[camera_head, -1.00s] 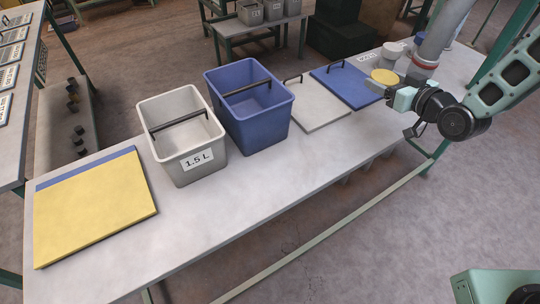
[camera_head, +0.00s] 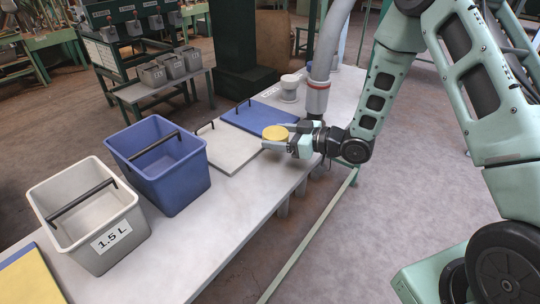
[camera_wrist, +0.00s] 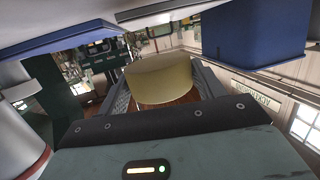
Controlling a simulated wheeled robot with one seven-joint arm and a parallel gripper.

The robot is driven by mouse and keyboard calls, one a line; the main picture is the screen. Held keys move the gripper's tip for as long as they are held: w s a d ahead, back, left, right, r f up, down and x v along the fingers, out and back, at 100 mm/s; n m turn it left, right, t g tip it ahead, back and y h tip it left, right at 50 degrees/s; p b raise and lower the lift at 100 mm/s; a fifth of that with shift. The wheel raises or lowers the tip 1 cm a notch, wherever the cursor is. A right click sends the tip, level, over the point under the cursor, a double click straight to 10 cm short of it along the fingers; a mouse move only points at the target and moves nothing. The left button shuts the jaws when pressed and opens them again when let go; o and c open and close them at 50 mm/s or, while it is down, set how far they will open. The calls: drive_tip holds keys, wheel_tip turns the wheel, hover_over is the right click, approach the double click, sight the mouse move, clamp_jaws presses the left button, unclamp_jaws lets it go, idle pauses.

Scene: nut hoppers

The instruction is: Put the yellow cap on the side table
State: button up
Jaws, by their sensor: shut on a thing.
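The yellow cap (camera_head: 275,133) is a round, flat-topped piece held in my gripper (camera_head: 277,143), above the near edge of the long table, by the blue and grey lids. In the wrist view the yellow cap (camera_wrist: 160,80) sits between the two fingers of my gripper (camera_wrist: 160,88), which are shut on it. I cannot tell for certain which surface is the side table; a low grey table (camera_head: 135,94) with several small grey bins stands behind the long table.
The long table (camera_head: 215,238) carries a grey bin (camera_head: 115,240) marked 1.5 L, a blue bin (camera_head: 165,185), a grey lid (camera_head: 225,150), a blue lid (camera_head: 262,117) and a white container (camera_head: 289,88). A grey pipe (camera_head: 325,60) stands close beyond my gripper. Open floor lies right of the table.

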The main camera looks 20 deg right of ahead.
sight(278, 159)
drive_tip(key=shift+f, duration=2.9)
drive_tip(key=shift+f, duration=0.15)
drive_tip(key=o, duration=0.9)
drive_tip(key=shift+o, duration=0.2)
